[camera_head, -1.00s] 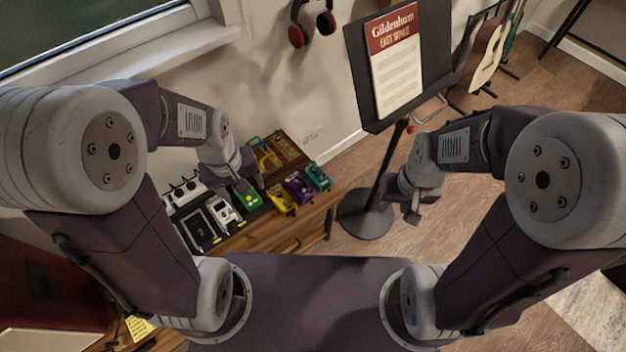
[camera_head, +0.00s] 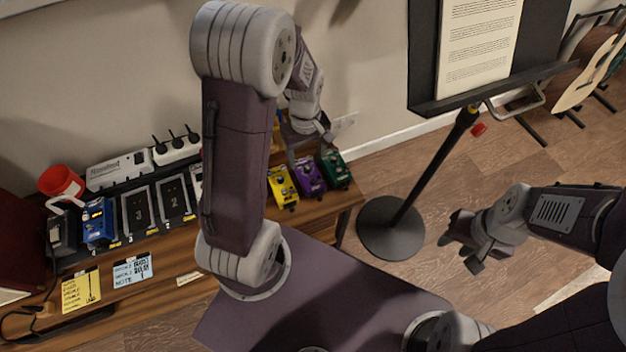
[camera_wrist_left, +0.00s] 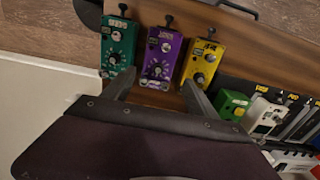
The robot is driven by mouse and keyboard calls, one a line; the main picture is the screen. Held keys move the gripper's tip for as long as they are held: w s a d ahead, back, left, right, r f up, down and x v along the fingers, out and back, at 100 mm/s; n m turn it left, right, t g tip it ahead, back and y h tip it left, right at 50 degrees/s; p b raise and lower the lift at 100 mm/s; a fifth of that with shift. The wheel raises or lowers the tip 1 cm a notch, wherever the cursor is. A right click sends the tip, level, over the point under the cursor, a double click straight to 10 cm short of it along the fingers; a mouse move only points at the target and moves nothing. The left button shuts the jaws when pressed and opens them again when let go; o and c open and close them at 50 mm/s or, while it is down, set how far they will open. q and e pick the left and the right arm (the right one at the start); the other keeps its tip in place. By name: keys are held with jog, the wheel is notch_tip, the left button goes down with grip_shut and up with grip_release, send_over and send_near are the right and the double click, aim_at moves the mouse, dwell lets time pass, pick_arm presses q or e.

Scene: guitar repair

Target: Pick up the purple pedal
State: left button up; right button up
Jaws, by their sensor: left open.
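The purple pedal (camera_head: 309,174) sits on the wooden cabinet between a yellow pedal (camera_head: 282,186) and a teal-green pedal (camera_head: 335,168). In the left wrist view the purple pedal (camera_wrist_left: 161,58) is upright in the picture, just ahead of the jaws. My left gripper (camera_head: 310,135) is above and behind the pedals. Its two fingers (camera_wrist_left: 158,92) are spread apart, with nothing between them, and point at the purple pedal. My right gripper (camera_head: 476,256) is empty over the floor to the right, with its fingers apart.
A music stand (camera_head: 390,225) stands right of the cabinet. The wall is close behind the pedals. Floor in front is clear.

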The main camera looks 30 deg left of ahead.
aim_at(308, 168)
pick_arm(q)
notch_tip(308, 168, down, 10)
jog(key=b, duration=0.5)
jog(key=shift+w+d+r, duration=0.1)
jog(key=shift+d+r, duration=0.05)
jog(key=shift+r, duration=0.25)
grip_shut()
